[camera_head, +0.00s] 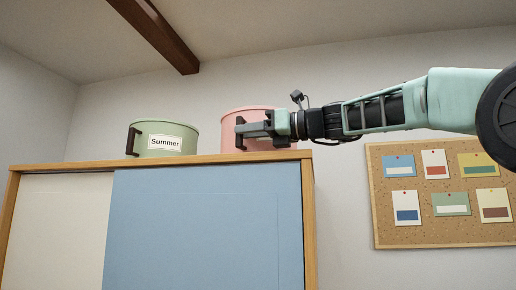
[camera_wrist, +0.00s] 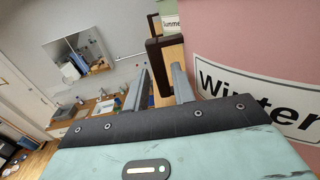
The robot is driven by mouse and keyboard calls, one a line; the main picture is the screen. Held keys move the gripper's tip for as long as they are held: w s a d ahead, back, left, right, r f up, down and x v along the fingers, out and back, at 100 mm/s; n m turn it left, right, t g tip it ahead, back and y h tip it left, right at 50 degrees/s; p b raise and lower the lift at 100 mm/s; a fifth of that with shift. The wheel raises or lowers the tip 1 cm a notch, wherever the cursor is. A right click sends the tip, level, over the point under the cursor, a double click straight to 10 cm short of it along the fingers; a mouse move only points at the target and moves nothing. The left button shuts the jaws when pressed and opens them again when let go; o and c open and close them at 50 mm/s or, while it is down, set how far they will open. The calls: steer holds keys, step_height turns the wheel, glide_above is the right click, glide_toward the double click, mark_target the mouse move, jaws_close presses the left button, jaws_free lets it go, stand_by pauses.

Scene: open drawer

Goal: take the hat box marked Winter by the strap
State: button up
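The pink hat box (camera_head: 245,116) stands on top of the cabinet, partly covered by my gripper (camera_head: 241,130) in the head view. The wrist view shows its white label reading "Winter" (camera_wrist: 262,100) on the pink wall at right. Its dark brown strap (camera_wrist: 155,62) stands out from the wall, between the two grey fingers of my gripper (camera_wrist: 162,76). The fingers are apart, one on each side of the strap, and do not look closed on it. In the head view the strap (camera_head: 239,138) shows at the fingertips.
A green hat box marked "Summer" (camera_head: 172,131) with a dark strap stands to the left on the cabinet (camera_head: 205,230). A gap of cabinet top lies between the boxes. A cork board (camera_head: 440,225) hangs on the wall at right. A wooden beam (camera_head: 155,35) crosses the ceiling.

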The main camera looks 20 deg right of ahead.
jaws_close()
steer(key=shift+r, duration=0.15)
